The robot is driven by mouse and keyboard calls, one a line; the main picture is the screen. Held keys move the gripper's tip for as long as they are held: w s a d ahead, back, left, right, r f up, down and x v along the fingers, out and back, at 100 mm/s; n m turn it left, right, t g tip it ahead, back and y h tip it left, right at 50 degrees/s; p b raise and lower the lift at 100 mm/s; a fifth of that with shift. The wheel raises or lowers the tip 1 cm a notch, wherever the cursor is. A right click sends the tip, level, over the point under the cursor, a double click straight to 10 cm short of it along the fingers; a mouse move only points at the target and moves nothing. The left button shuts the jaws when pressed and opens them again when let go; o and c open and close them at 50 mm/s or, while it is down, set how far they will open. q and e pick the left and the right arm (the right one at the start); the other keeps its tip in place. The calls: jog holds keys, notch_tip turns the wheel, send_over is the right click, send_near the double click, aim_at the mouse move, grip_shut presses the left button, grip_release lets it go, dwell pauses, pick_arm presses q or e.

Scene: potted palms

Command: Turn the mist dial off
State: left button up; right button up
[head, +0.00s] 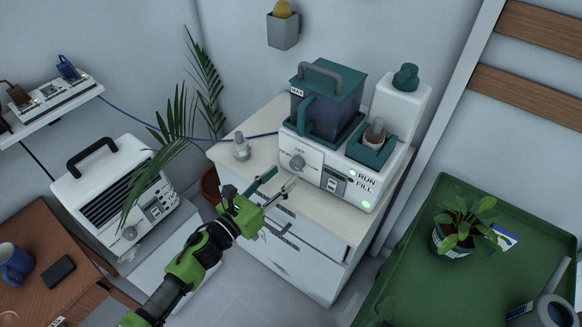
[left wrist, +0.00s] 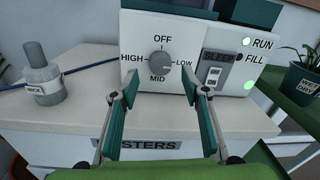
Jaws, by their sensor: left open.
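The mist dial (head: 297,163) is a grey knob on the front of the white misting machine (head: 319,180). In the left wrist view the dial (left wrist: 162,65) has OFF above it, LOW at right, MID below and HIGH at left. I cannot tell for sure which label its pointer faces. My left gripper (head: 282,182) is open and empty, in front of and a little below the dial. In the left wrist view its two green-padded fingers (left wrist: 158,95) stand apart below the dial on either side, not visibly touching it. My right gripper is not in view.
A switch panel marked SLEEP (left wrist: 216,74) and lit lamps sit right of the dial. A small grey bottle (head: 241,146) stands left on the cabinet top (head: 232,168). A palm (head: 180,120) leans nearby. A green table (head: 400,285) holds a potted plant at right.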

aim_at(293, 167)
pick_arm(q)
jog(key=shift+x, duration=2.4)
jog(key=c, duration=1.1)
jog(key=shift+n+b, duration=0.3)
jog(key=shift+n, duration=0.1)
jog(key=n, duration=0.3)
jog(key=shift+n+b, duration=0.3)
jog(key=shift+b, duration=0.05)
jog(key=n, duration=0.4)
jog(key=shift+n, duration=0.4)
jog(key=n, duration=0.4)
jog(key=shift+n+t, duration=0.3)
jog(key=shift+t, duration=0.1)
jog(key=shift+f+n+p, duration=0.1)
jog(key=shift+n+p, duration=0.4)
jog(key=shift+n, duration=1.9)
